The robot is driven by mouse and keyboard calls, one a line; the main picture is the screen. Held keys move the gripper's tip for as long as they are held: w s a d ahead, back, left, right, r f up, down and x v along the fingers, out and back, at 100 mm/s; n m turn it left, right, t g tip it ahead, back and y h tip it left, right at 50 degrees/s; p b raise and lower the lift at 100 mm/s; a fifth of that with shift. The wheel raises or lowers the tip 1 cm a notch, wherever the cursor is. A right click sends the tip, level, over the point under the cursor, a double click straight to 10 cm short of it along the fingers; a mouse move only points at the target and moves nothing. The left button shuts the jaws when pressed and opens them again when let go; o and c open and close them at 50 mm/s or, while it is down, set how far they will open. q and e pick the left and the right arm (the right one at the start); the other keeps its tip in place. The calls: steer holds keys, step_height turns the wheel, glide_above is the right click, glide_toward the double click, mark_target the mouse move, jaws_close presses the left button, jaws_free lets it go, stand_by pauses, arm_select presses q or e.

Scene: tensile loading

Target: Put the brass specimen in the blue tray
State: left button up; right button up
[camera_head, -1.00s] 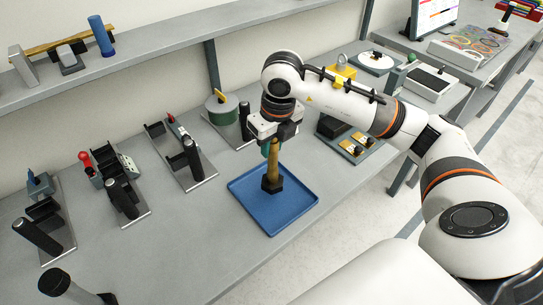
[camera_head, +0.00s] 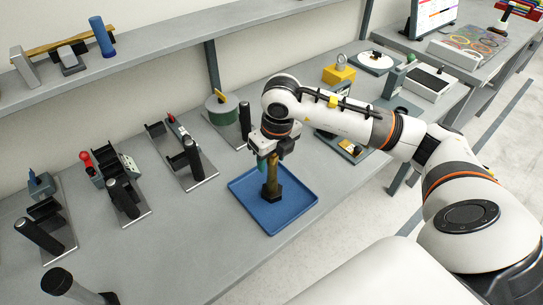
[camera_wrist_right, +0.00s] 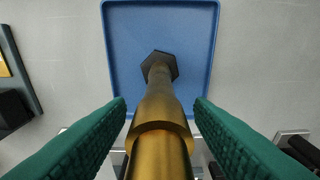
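The brass specimen (camera_head: 272,180) stands upright in the blue tray (camera_head: 297,207), its dark hexagonal foot on the tray floor. The wrist view looks down along the specimen (camera_wrist_right: 161,115) to its hexagonal foot near the middle of the tray (camera_wrist_right: 125,60). My right gripper (camera_head: 267,160) is around the specimen's upper part, pointing down. Its green fingers (camera_wrist_right: 160,110) lie on both sides of the specimen with a visible gap on each side, so it is open. The specimen's top is hidden by the gripper in the head view. My left gripper is not in view.
Fixtures with black cylinders (camera_head: 186,160) stand left of the tray on the grey bench. A green round container (camera_head: 221,108) is behind the tray. A shelf (camera_head: 150,50) runs along the wall. The bench front (camera_head: 185,270) is bare.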

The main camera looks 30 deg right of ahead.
steer(key=shift+r, duration=0.45)
step_height(320, 180, up, 11)
steer(key=s+b, duration=0.1)
steer(key=shift+s, duration=0.35)
